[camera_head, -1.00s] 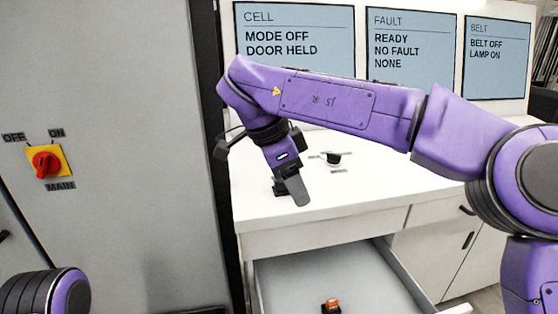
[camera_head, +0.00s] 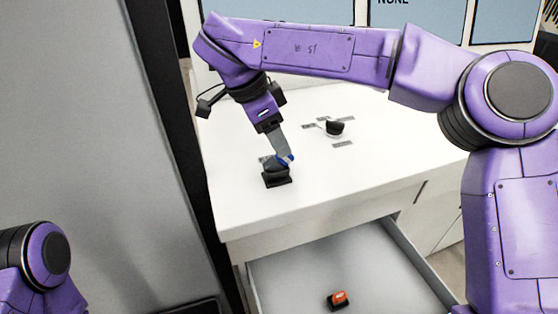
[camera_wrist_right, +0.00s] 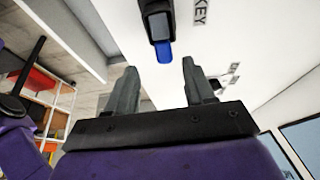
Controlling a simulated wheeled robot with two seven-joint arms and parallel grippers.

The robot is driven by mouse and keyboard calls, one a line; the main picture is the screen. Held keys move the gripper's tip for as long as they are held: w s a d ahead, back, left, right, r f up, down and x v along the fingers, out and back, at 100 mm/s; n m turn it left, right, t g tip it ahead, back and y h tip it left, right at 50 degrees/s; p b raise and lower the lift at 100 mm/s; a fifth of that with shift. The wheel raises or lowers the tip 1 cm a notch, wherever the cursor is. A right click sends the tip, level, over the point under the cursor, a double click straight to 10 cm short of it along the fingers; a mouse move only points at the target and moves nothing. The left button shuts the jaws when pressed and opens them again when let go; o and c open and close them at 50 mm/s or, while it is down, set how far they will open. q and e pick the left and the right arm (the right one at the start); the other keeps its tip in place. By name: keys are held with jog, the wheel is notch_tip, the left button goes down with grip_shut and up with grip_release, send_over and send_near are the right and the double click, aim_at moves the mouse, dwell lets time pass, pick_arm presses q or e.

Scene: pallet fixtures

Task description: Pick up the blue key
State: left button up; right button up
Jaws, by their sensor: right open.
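The blue key (camera_wrist_right: 164,52) sticks out of a black holder (camera_wrist_right: 157,20) in the right wrist view, beside a label reading KEY. In the head view the key (camera_head: 286,160) is a small blue patch, partly hidden by my right gripper (camera_head: 281,158), and the holder (camera_head: 277,178) stands on the white counter. My right gripper also shows in the right wrist view (camera_wrist_right: 160,70), with its two fingers apart and nothing between them. The key lies just beyond the fingertips, roughly in line with the gap. My left gripper is out of view.
A black knob (camera_head: 334,128) with small labels sits on the counter (camera_head: 243,205) behind the holder. Below, an open drawer (camera_head: 290,272) contains a red-and-black object (camera_head: 339,299). A grey cabinet wall (camera_head: 80,120) stands left; display screens (camera_head: 298,15) stand behind.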

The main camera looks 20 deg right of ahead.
aim_at(280, 161)
jog(key=x, duration=0.4)
jog(key=shift+w+a+f, duration=0.2)
jog(key=shift+w+f, duration=0.15)
jog(key=shift+w, duration=0.05)
jog(key=shift+s+d+f, duration=0.1)
jog(key=shift+d+f, duration=0.1)
jog(key=shift+f, duration=0.15)
grip_shut()
jog(key=shift+r, duration=0.1)
